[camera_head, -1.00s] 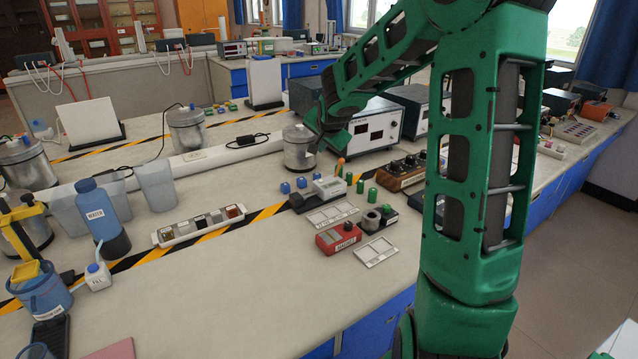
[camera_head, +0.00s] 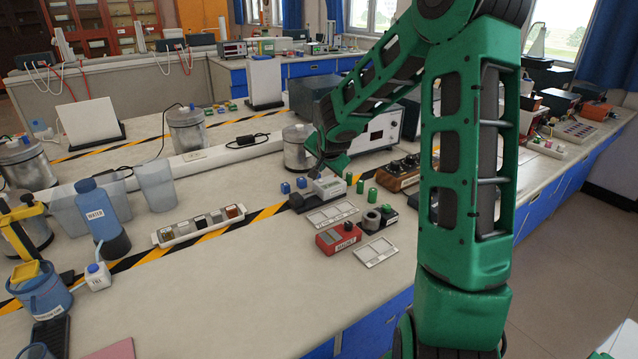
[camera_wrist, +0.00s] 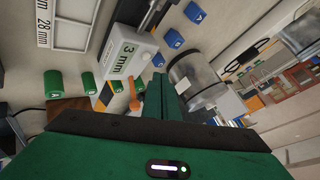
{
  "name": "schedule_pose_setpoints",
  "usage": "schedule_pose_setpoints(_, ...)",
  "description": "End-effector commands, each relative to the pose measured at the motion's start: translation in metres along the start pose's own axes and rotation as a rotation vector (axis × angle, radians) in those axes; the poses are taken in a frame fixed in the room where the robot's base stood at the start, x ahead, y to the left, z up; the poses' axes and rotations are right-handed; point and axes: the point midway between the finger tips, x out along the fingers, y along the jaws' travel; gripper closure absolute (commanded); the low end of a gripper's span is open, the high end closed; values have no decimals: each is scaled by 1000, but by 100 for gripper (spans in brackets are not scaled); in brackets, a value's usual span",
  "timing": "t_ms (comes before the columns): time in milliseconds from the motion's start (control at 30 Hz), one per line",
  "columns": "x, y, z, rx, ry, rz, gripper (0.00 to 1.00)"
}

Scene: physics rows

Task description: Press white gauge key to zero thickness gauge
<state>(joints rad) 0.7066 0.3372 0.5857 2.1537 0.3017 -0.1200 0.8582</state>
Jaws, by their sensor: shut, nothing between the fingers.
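The thickness gauge (camera_head: 327,187) is a small white-and-grey device on the bench, in front of the metal pot. In the wrist view the gauge (camera_wrist: 112,66) has a green display reading "3 mm". A small pale bump (camera_wrist: 158,60) at its end may be the white key, but I cannot tell for sure. My gripper (camera_head: 318,172) is shut and empty, close above and behind the gauge. In the wrist view my gripper's fingers (camera_wrist: 162,84) point toward the gauge's end. Whether they touch it cannot be told.
Blue lettered blocks (camera_head: 301,183) and green cylinders (camera_head: 361,187) stand close around the gauge. A metal pot (camera_head: 297,147) is just behind. A red block (camera_head: 338,238) and framed plates (camera_head: 376,252) lie in front.

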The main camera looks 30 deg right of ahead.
Motion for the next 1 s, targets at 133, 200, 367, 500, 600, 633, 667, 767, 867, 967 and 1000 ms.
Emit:
schedule_pose_setpoints(133,8,6,7,-1,-1,1,100)
schedule_pose_setpoints(200,11,7,8,-1,-1,0,100)
schedule_pose_setpoints(367,13,9,10,-1,0,-1,100)
schedule_pose_setpoints(500,13,9,10,-1,0,-1,100)
schedule_pose_setpoints(600,13,9,10,-1,0,-1,100)
schedule_pose_setpoints(633,13,9,10,-1,0,-1,100)
schedule_pose_setpoints(667,13,9,10,-1,0,-1,100)
schedule_pose_setpoints(767,13,9,10,-1,0,-1,100)
schedule_pose_setpoints(867,13,9,10,-1,0,-1,100)
schedule_pose_setpoints(967,13,9,10,-1,0,-1,100)
schedule_pose_setpoints(1000,13,9,10,-1,0,-1,100)
